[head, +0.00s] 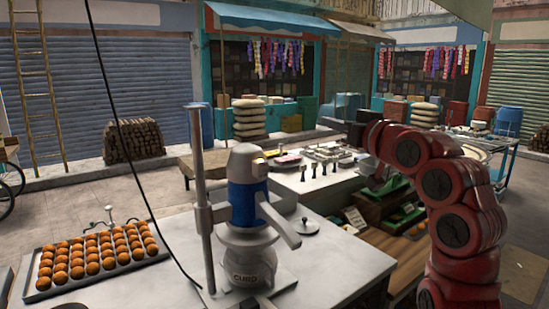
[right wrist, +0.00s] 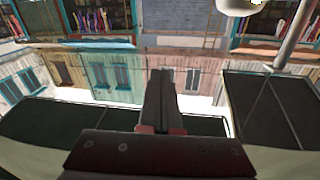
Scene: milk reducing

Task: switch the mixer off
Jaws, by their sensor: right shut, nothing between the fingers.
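The mixer (head: 248,195) stands on the pale counter at the centre of the head view. It has a silver-grey head, a blue band, a side arm pointing down to the right, and a grey base lettered "CURD". A tall grey post rises beside it on the left. My left gripper is not in view.
A tray (head: 38,284) of orange-brown balls sits on the counter's left. A round lid (head: 306,226) lies right of the mixer. A black cable (head: 127,140) hangs across the left. Behind is a table (head: 318,182) with small items; wooden crates (head: 385,208) stand below my right arm.

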